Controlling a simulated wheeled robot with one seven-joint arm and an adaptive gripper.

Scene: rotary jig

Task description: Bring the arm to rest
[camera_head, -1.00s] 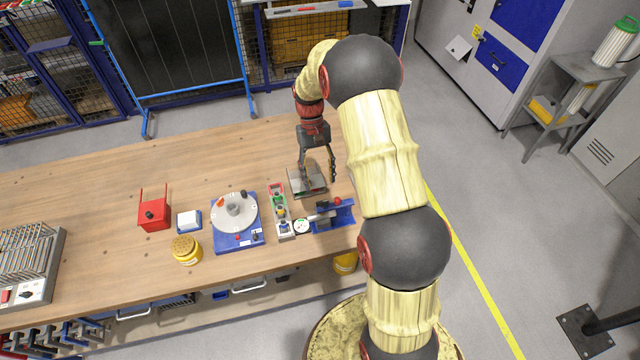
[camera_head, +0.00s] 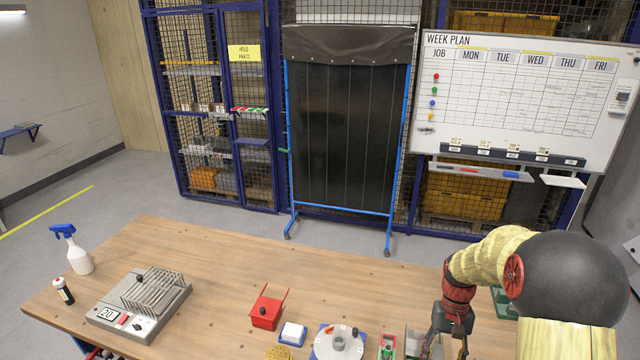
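My arm comes in from the right side of the picture, bent down over the right part of the wooden workbench (camera_head: 215,270). My gripper (camera_head: 446,350) points downward at the bottom edge, its two dark fingers apart with nothing seen between them. The fingertips are at or past the picture's edge. It is just right of a small tray with coloured parts (camera_head: 387,346). The rotary jig, with a pale round disc (camera_head: 325,346) on a blue base, stands further left and is partly cut off.
On the bench are a red box (camera_head: 266,312), a white pad (camera_head: 292,331), a yellow pot (camera_head: 278,353), a grey racked unit (camera_head: 150,325) and a spray bottle (camera_head: 80,262). Behind stand a dark screen (camera_head: 345,130) and a whiteboard (camera_head: 520,100). The bench's back middle is clear.

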